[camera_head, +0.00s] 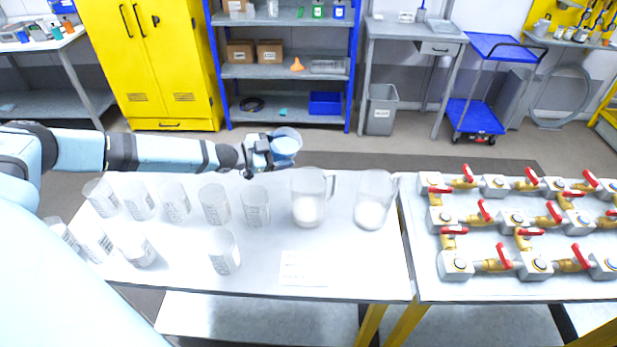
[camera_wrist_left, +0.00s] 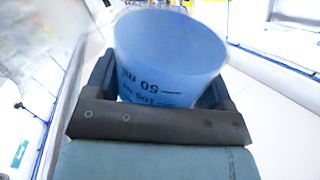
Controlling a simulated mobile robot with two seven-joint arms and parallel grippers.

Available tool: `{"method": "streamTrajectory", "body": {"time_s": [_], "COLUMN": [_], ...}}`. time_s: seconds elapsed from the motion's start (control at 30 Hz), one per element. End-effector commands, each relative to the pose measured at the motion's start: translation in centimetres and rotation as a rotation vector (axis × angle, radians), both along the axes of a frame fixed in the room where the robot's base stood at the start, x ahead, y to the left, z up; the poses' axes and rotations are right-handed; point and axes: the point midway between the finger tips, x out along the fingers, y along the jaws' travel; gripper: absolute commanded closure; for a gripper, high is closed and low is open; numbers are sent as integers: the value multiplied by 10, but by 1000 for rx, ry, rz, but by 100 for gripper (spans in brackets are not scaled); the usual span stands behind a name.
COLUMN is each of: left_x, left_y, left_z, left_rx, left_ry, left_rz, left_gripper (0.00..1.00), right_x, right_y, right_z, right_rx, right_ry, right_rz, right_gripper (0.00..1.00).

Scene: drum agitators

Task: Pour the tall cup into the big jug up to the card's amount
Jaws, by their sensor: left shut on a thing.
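My left gripper (camera_head: 262,155) is shut on a cup (camera_head: 286,145) with blue contents, held above the table's back edge. In the left wrist view the cup (camera_wrist_left: 165,60) stands between the fingers, with "50 ml" and "100 ml" marks showing. Two clear jugs with handles stand on the table: one jug (camera_head: 308,205) in the middle and another jug (camera_head: 372,205) to its right, both whitish at the bottom. Which is the big jug I cannot tell for sure. A white card (camera_head: 303,268) lies in front of them; its text is too small to read. My right gripper is not in view.
Several clear marked cups stand on the white table (camera_head: 345,262), including one cup (camera_head: 255,207) beside the middle jug and one cup (camera_head: 223,252) nearer the front. A second table (camera_head: 460,291) with red-handled valves adjoins on the right.

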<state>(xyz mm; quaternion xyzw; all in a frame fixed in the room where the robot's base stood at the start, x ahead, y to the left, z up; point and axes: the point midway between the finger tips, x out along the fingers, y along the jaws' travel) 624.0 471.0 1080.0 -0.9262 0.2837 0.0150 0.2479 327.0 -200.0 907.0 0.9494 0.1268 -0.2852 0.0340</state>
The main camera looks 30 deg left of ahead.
Motion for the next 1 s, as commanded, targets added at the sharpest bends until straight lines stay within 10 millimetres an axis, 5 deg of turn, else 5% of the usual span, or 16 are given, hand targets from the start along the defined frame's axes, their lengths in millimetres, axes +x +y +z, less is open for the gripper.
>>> {"method": "streamTrajectory", "body": {"time_s": [1.0], "left_x": [-1], "left_y": [-6], "left_z": [17], "left_rx": [86], "left_ry": [-26], "left_rz": [3], "left_gripper": [58], "right_x": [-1], "right_y": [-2], "right_z": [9], "right_rx": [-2], "right_ry": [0], "right_rz": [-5], "right_gripper": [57]}}
